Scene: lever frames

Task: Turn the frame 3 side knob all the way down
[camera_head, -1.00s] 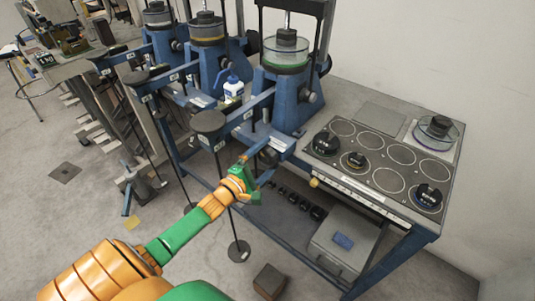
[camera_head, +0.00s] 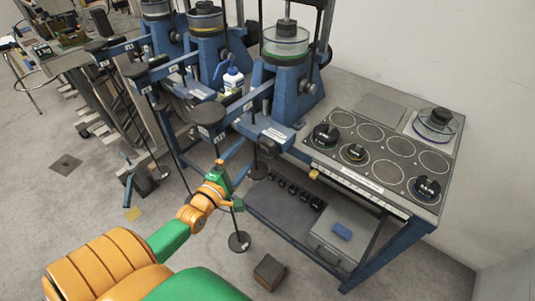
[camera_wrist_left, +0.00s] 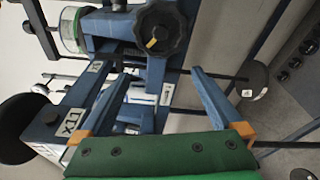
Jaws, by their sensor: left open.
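The nearest blue lever frame (camera_head: 292,95) stands at the left end of the bench, with a black round side knob (camera_head: 307,87) on its right side. I cannot read a frame number. In the left wrist view a black lobed knob (camera_wrist_left: 160,28) with a yellow mark is at the top, beyond the fingertips and apart from them. My left gripper (camera_head: 232,153) is in front of and below this frame, near its lever arm. In the left wrist view its two blue fingers (camera_wrist_left: 163,75) are spread and empty. My right gripper is out of view.
A lever arm (camera_head: 250,100) with a dark round plate (camera_head: 208,113) and a hanging rod lies close to my gripper. Two similar frames (camera_head: 205,45) stand behind to the left. The bench top (camera_head: 385,150) holds black weights. A grey box (camera_head: 343,235) sits on the lower shelf.

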